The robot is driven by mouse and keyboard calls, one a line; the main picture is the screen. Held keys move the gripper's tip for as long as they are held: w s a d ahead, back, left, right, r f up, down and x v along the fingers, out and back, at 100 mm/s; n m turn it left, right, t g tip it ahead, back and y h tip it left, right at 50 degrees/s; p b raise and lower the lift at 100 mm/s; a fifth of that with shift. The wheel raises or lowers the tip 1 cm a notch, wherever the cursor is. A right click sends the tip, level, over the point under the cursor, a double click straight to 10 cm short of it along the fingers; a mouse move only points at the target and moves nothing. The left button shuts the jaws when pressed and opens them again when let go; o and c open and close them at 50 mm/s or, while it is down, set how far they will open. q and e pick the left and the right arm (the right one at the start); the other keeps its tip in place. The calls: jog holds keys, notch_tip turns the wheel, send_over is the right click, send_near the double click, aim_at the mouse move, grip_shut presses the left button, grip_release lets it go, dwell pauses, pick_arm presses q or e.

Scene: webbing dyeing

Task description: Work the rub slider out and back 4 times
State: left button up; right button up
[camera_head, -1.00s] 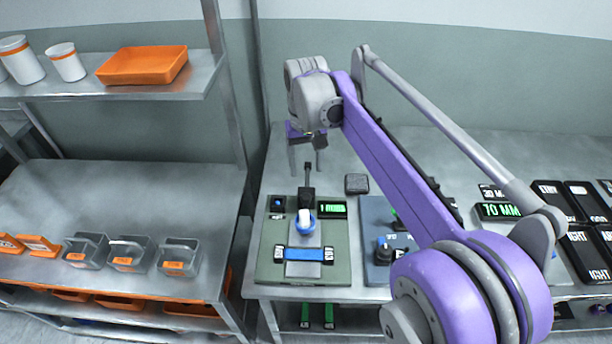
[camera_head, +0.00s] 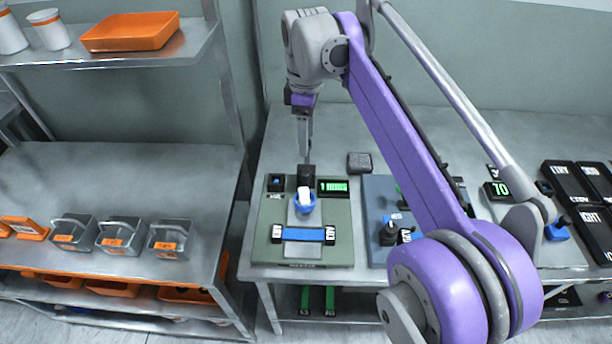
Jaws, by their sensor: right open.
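The rub tester is a green-grey board (camera_head: 264,222) on the metal table. It carries a light slide track, a blue slider with a white top (camera_head: 305,201), a dark upright handle (camera_head: 307,173) behind it and a green-lit display (camera_head: 332,187). A blue webbing strip (camera_head: 303,235) lies across the front between two black-and-white clamps. My right gripper (camera_head: 305,152) points down over the dark handle, its fingers open and close to or around the handle's top; I cannot tell if they touch it. My left gripper is not in view.
A second grey-blue board (camera_head: 376,190) stands to the right, partly hidden by my right arm. A dark block (camera_head: 359,163) lies between and behind the boards. Shelves at left hold clear bins (camera_head: 120,240) and an orange tray (camera_head: 130,33). Black labelled panels (camera_head: 590,228) lie at far right.

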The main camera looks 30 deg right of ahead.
aim_at(306, 172)
notch_tip(306, 172, down, 10)
jog(key=n+b, duration=0.2)
jog(key=n, duration=0.1)
jog(key=n+b, duration=0.1)
jog(key=n, duration=0.1)
jog(key=shift+f, duration=0.25)
grip_shut()
dwell(0.3)
dwell(1.1)
